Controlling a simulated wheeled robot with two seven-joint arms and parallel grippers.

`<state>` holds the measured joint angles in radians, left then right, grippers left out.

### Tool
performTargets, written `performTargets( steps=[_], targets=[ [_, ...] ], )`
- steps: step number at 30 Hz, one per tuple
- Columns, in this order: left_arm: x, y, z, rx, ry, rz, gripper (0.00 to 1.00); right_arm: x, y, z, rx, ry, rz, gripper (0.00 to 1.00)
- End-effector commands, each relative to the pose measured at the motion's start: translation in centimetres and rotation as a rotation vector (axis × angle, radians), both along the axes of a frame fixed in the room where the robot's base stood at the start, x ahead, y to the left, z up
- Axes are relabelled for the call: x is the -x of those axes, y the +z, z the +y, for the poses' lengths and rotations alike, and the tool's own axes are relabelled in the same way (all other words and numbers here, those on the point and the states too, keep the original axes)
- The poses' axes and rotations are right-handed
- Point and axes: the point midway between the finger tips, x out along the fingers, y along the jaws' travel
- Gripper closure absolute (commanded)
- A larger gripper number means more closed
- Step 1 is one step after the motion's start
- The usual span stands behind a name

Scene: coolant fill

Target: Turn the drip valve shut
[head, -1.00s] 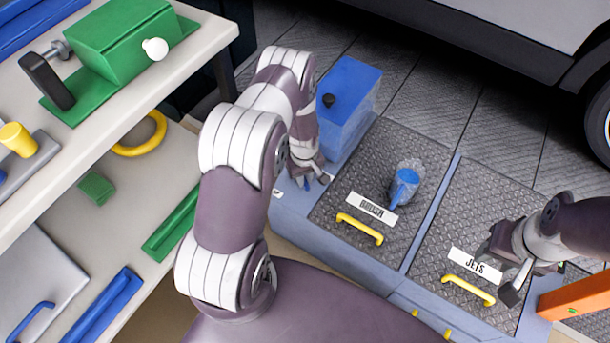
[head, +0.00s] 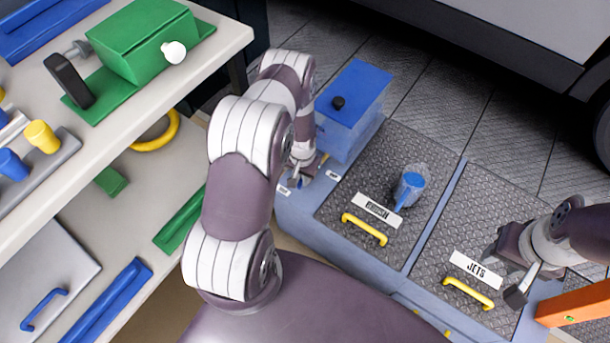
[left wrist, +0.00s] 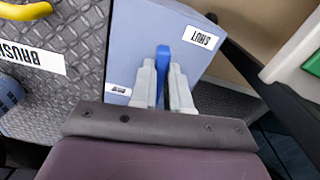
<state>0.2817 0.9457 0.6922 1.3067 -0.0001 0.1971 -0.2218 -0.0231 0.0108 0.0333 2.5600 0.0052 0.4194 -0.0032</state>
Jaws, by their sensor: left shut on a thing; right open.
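The drip valve's blue lever (left wrist: 163,58) stands between the two fingers of my left gripper (left wrist: 163,80) in the left wrist view. The gripper is shut on it. A label reading SHUT (left wrist: 200,37) appears upside down right of the lever; a smaller label (left wrist: 118,90), too small to read, is left of it. In the head view my left gripper (head: 298,178) is at the front left corner of the blue-grey bench, between two white labels, and mostly hides the lever. My right gripper (head: 511,276) is open and empty above the JETS panel.
A blue box (head: 352,104) with a black knob stands just behind my left gripper. The textured BRUSH panel (head: 350,185) carries a blue cup-like part (head: 409,186) and yellow handle (head: 364,230). An orange bar (head: 575,305) lies at right. Shelves with green and blue items fill the left.

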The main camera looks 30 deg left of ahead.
Motion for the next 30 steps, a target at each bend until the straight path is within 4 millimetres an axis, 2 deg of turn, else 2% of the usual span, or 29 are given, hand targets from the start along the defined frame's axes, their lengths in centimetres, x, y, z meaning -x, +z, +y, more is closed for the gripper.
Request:
performTargets(
  steps=[9,26,27,29,30],
  targets=[
    [0.02,0.01,0.46,0.000,-0.125,0.001,1.00,0.00,0.21,0.00,0.000,0.000,0.000,0.57],
    [-0.02,0.01,0.55,0.000,-0.156,0.000,1.00,0.00,0.24,0.00,0.000,0.000,0.000,0.57],
    [-0.02,0.01,0.55,0.000,-0.156,0.000,0.78,0.00,0.23,0.00,0.000,0.000,0.000,0.57],
    [-0.02,0.01,0.55,0.000,-0.155,0.000,0.58,0.00,0.24,0.00,0.000,0.000,0.000,0.57],
    [-0.02,0.01,0.55,0.000,-0.155,0.000,0.58,0.00,0.24,0.00,0.000,0.000,0.000,0.57]
  ],
)
